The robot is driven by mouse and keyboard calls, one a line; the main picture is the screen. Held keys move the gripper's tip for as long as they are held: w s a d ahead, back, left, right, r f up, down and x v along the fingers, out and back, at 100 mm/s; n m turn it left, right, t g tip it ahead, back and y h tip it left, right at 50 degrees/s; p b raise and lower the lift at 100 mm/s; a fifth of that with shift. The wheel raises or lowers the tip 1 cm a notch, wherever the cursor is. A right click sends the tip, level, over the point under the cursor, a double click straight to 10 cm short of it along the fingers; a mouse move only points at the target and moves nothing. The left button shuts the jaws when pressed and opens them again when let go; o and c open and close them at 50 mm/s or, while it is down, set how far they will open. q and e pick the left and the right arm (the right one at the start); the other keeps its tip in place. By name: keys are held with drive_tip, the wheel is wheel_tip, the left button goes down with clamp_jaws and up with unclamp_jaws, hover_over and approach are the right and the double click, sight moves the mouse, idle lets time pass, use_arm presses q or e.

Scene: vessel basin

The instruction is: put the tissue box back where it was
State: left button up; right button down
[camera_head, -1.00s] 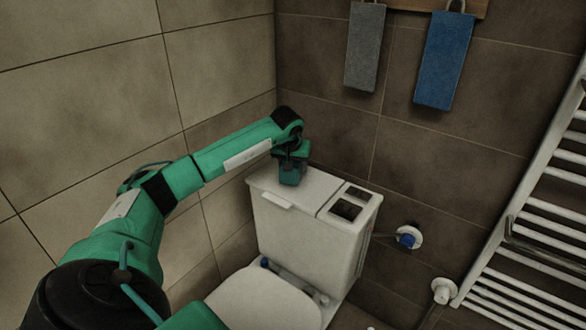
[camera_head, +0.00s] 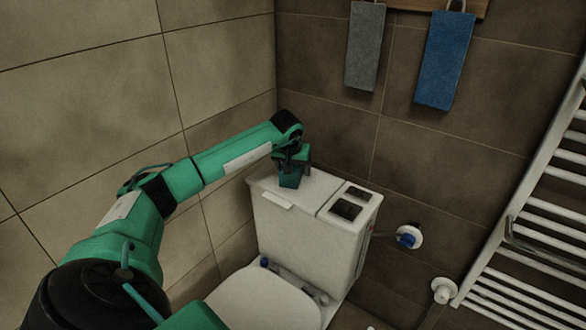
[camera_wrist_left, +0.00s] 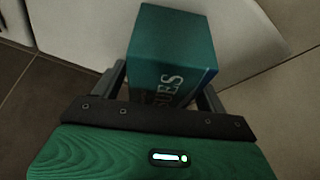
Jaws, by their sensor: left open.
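The tissue box (camera_head: 289,181) is a small teal box. It stands on the left part of the white toilet cistern lid (camera_head: 322,187). In the left wrist view the tissue box (camera_wrist_left: 172,50) shows its plain teal faces and part of white lettering. My left gripper (camera_head: 291,165) is right over the box, with its fingers open on either side of it. In the left wrist view the left gripper's fingers (camera_wrist_left: 165,88) flank the box, partly hidden behind it and the palm. Whether a finger touches the box cannot be told. My right gripper is not in view.
A dark flush plate (camera_head: 350,202) is on the lid's right part. The closed toilet seat (camera_head: 265,300) is below. Tiled walls meet behind the cistern. A grey towel (camera_head: 365,45) and a blue towel (camera_head: 444,60) hang above. A white radiator (camera_head: 535,245) stands right.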

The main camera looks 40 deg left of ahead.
use_arm(q)
drive_tip(key=v, duration=1.1)
drive_tip(key=shift+s+r, duration=0.2)
drive_tip(key=shift+r, duration=0.15)
